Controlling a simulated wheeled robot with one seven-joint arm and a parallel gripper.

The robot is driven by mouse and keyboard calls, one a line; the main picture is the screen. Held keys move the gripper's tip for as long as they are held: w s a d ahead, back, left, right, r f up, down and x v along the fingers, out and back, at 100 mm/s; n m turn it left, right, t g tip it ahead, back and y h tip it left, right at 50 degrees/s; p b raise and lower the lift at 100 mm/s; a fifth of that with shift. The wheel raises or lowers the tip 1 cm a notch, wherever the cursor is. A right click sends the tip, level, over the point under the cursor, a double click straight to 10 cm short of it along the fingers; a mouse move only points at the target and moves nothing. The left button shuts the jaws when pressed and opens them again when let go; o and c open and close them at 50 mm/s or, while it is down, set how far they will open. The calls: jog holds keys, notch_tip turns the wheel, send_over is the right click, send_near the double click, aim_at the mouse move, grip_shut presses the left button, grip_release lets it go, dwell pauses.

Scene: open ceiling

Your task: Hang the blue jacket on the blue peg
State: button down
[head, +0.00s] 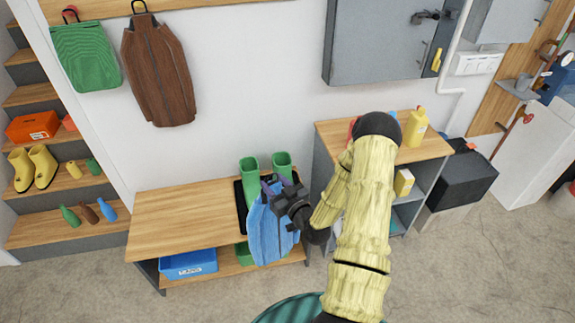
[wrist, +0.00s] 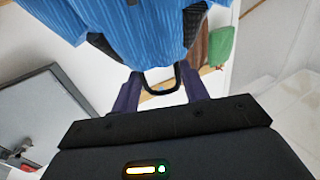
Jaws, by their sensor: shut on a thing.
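The blue jacket (head: 268,236) hangs from my gripper (head: 272,187) in front of the bench, below the wall rail. In the wrist view, the jacket (wrist: 130,28) fills the top, and its black loop (wrist: 178,72) lies between the two purple fingers of my gripper (wrist: 162,88), which is shut on it. The blue peg cannot be made out in the head view. A tiny blue spot shows near the loop in the wrist view; I cannot tell whether it is the peg.
A green bag (head: 86,58) and a brown jacket (head: 157,72) hang from the wooden rail (head: 104,9). Green boots (head: 281,163) stand on the bench (head: 180,212). A grey cabinet (head: 378,50) is on the wall. A side shelf (head: 345,137) holds bottles.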

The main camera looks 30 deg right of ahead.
jog(key=s+a+f+h, duration=0.1)
jog(key=s+a+f, duration=0.1)
jog(key=a+f, duration=0.1)
jog(key=s+a+f+m, duration=0.1)
jog(key=s+a+f, duration=0.1)
jog(key=a+f, duration=0.2)
jog(key=s+a+f+h, duration=0.1)
jog(key=s+a+f, duration=0.1)
jog(key=a+f, duration=0.2)
jog(key=shift+s+a+f+m+h, duration=0.1)
jog(key=shift+f+m+h, duration=0.05)
jog(key=shift+f, duration=0.35)
jog(key=shift+s+a+f+m+h, duration=0.1)
jog(key=shift+f+m+h, duration=0.05)
jog(key=shift+f, duration=0.3)
jog(key=shift+d, duration=0.1)
